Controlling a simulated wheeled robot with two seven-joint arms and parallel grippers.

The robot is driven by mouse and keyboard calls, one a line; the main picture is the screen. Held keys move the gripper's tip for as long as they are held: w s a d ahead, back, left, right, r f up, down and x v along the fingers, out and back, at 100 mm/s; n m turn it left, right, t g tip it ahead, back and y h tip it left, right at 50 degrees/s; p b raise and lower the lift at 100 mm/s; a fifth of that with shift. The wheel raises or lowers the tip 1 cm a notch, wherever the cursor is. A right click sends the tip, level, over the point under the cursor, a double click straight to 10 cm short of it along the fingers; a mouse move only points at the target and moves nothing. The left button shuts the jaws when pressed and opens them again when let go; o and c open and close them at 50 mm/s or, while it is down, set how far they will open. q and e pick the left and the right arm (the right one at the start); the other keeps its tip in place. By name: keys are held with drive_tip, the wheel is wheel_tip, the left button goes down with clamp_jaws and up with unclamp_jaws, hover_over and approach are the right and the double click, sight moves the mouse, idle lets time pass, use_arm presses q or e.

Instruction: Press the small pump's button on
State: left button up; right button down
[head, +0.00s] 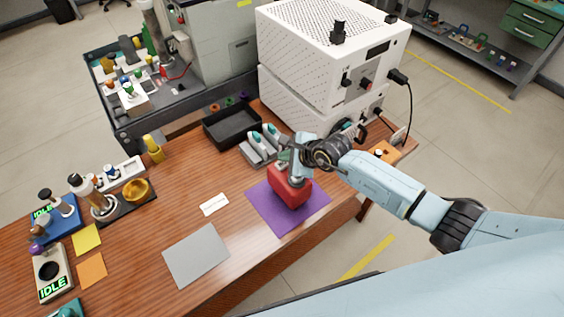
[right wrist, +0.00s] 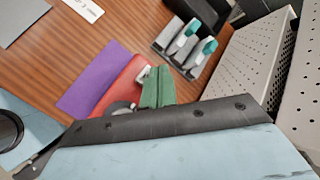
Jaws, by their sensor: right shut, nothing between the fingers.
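The small pump appears to be the red block-shaped unit (head: 290,186) on a purple mat (head: 262,207); its red body also shows in the right wrist view (right wrist: 118,88). A small pale part (right wrist: 143,76) sits on it, close beside my fingers. I cannot tell whether this is the button. My right gripper (head: 284,156) is over the pump's far side. In the right wrist view its green fingers (right wrist: 158,84) are together with nothing between them. Contact with the pump cannot be told. My arm hides part of the pump. My left gripper is not in view.
A grey holder with teal-tipped tools (head: 262,146) and a black tray (head: 232,124) stand behind the pump. White perforated boxes (head: 325,60) rise at the back right. A grey mat (head: 196,254) and white label (head: 214,204) lie left, with bare wood around them.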

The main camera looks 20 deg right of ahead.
sight(285, 166)
drive_tip(key=shift+r+p, duration=2.15)
drive_tip(key=shift+r, duration=0.4)
drive_tip(key=shift+f, duration=0.1)
drive_tip(key=shift+a, duration=0.1)
